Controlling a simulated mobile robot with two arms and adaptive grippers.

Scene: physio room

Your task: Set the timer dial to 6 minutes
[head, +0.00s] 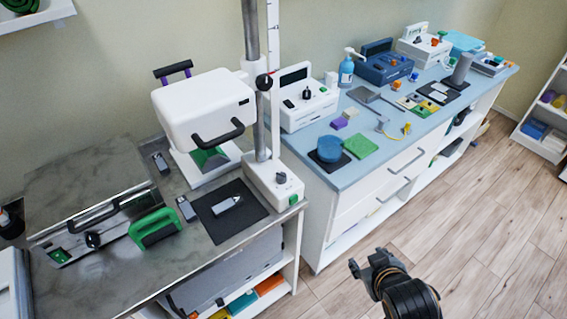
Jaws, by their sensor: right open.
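Several devices here carry knobs, and I cannot tell which one is the timer dial. A black knob (306,94) is on the front of a white box unit (311,113) on the blue counter. A dark knob (280,178) sits on the white base (262,184) of the pole stand. Another black knob (93,240) is on the front of a grey lidded unit at the left. Dial markings are too small to read. My right gripper (367,263) is open and empty over the floor, in front of the counter and apart from every device. My left gripper is out of view.
The blue counter (345,179) holds a blue bottle (346,72), a blue round pot (330,149), a green pad (360,146) and a blue device (384,68). A white head unit (203,108) overhangs the grey table. The wooden floor (470,225) is clear.

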